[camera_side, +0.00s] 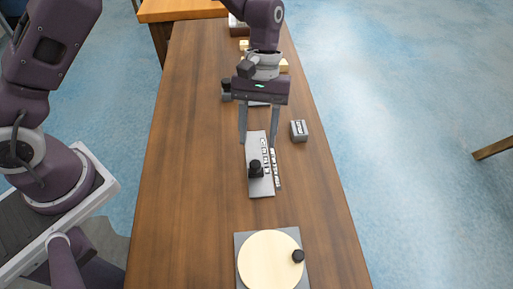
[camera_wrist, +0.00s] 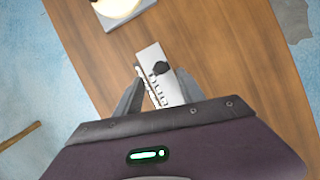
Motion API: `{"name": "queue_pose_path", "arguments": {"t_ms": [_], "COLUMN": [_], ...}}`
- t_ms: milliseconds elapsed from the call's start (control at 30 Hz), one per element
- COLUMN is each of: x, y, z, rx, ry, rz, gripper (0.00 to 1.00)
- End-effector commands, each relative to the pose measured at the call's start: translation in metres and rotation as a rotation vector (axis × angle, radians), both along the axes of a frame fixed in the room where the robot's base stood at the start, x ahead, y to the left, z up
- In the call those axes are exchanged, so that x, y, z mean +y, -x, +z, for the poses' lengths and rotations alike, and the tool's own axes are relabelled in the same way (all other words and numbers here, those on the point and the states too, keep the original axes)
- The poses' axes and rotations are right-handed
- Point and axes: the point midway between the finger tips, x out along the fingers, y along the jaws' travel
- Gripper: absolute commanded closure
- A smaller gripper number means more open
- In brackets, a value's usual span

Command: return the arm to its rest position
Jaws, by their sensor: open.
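My gripper (camera_side: 259,142) hangs over the middle of the wooden table (camera_side: 190,170), its two fingers spread apart and pointing down. In the side view the fingertips are above the far end of a grey plate (camera_side: 261,187) that has a black knob (camera_side: 255,169) and a row of light pieces with dark marks. I cannot tell how high the fingers are above it. In the wrist view my gripper (camera_wrist: 137,85) shows open, with the plate (camera_wrist: 151,54) and its knob (camera_wrist: 160,68) beyond the fingers. I see nothing held between them.
A grey base with a round cream disc (camera_side: 268,262) and a black knob (camera_side: 298,256) lies at the near end. A small grey block (camera_side: 299,130) stands right of my gripper. Pale blocks (camera_side: 244,45) are at the far end, partly behind my arm. The table's left side is clear.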

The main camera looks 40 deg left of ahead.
Motion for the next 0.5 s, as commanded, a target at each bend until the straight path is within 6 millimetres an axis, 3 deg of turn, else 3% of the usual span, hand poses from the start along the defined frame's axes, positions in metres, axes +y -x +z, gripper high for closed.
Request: {"name": "queue_pose_path", "arguments": {"t_ms": [367,467,500], "x": [0.003,0.013,0.021], "y": [-0.002,0.001,0.005], "z": [0.011,0.045,0.068], "rx": [-0.009,-0.079,-0.129], "ry": [0.001,0.015,0.02], "rz": [-0.003,-0.032,-0.057], "gripper": [0.54,0.54,0.54]}}
